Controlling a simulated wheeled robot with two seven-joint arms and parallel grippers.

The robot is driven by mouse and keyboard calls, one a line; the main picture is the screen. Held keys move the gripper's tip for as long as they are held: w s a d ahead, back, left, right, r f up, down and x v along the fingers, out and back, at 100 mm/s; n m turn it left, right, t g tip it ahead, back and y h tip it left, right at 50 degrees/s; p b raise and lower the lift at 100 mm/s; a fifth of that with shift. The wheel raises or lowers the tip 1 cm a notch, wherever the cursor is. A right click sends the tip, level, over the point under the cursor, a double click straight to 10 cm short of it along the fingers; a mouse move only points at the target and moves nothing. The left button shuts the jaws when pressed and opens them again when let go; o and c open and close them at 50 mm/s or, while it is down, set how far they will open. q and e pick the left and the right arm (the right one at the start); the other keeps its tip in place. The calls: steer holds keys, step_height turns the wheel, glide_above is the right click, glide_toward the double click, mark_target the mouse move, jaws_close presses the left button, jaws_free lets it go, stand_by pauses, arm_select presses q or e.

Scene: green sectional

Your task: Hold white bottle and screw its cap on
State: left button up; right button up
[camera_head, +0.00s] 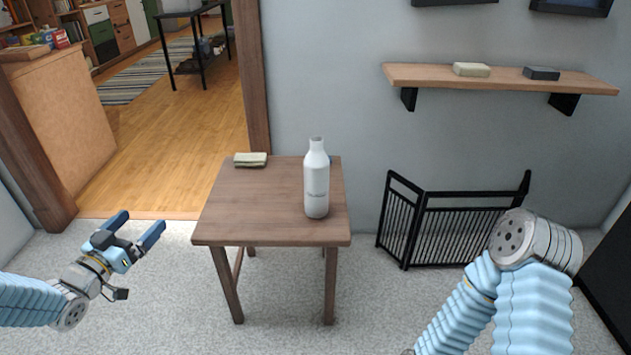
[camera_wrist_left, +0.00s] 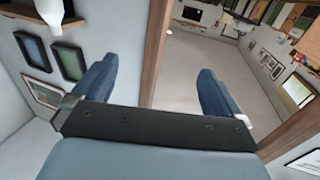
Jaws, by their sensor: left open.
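A white bottle (camera_head: 317,185) stands upright on the right part of a small wooden table (camera_head: 255,205). Its narrow neck points up, and grey lettering shows on its side. I cannot make out a separate cap; a small dark patch shows at the table's back edge, partly behind the bottle. My left gripper (camera_head: 144,220) is open and empty, left of the table and well apart from the bottle. Its two blue fingers stand wide apart in the left wrist view (camera_wrist_left: 158,68). My right arm is bent at the right, and its gripper is out of view.
A black folding gate (camera_head: 450,225) stands against the wall to the right. A wooden wall shelf (camera_head: 500,79) holds two small blocks. A doorway opens at the left.

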arm_select(q)
steer(key=shift+f, duration=0.1)
steer(key=s+d+f+n+g, duration=0.15)
steer(key=d+f+g, duration=0.25)
steer(key=d+f, duration=0.7)
steer(key=s+d+f+n+g, duration=0.1)
steer(key=d+f+n+g, duration=0.35)
steer(key=f, duration=1.05)
steer(key=s+d+f+g, duration=0.4)
steer(key=s+d, duration=0.3)
steer(key=s, duration=0.1)
steer(key=s+d+f+m+g, duration=0.1)
steer(key=s+d+f+g, duration=0.3)
steer(key=s, duration=0.4)
steer(key=d+f, duration=0.1)
steer(key=d, duration=0.1)
steer(key=shift+s+d+f+m, duration=0.2)
steer(key=shift+s+d+m, duration=0.05)
steer(key=shift+d+m, duration=0.1)
steer(key=shift+c, duration=0.3)
